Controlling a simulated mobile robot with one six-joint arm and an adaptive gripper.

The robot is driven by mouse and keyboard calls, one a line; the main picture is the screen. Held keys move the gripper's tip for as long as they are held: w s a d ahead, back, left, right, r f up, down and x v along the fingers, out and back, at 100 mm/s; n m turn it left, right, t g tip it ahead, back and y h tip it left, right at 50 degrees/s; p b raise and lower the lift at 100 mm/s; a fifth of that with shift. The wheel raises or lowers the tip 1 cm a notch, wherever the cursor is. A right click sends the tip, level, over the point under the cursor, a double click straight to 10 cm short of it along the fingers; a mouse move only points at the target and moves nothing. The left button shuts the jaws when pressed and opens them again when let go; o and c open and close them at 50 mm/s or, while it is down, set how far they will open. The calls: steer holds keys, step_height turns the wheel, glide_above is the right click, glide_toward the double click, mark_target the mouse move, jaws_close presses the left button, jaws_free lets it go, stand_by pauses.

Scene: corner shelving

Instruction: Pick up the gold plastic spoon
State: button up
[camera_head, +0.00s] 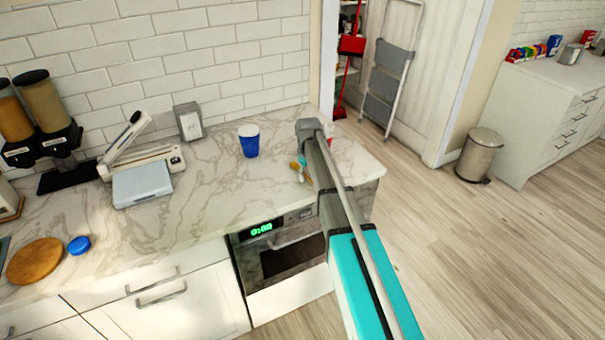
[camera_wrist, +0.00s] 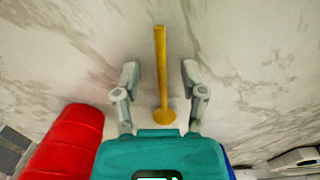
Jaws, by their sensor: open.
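The gold plastic spoon (camera_wrist: 160,50) lies on the marble counter in the wrist view, its long handle pointing up the picture and its rounded end near my gripper's teal body. My gripper (camera_wrist: 160,74) is open, with one grey finger on each side of the spoon and a gap on both sides. Whether the fingertips touch the counter I cannot tell. In the head view a small gold piece of the spoon (camera_head: 294,166) shows beside my gripper, which is partly hidden by my arm.
A red object (camera_wrist: 65,145) is close at lower left in the wrist view. A blue cup (camera_head: 249,142) stands left of my arm on the counter (camera_head: 225,185). A napkin holder (camera_head: 189,122) and a grey-blue scale-like box (camera_head: 142,184) are further left. The counter's right end is near.

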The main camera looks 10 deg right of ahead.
stand_by(0.6)
jaws_close()
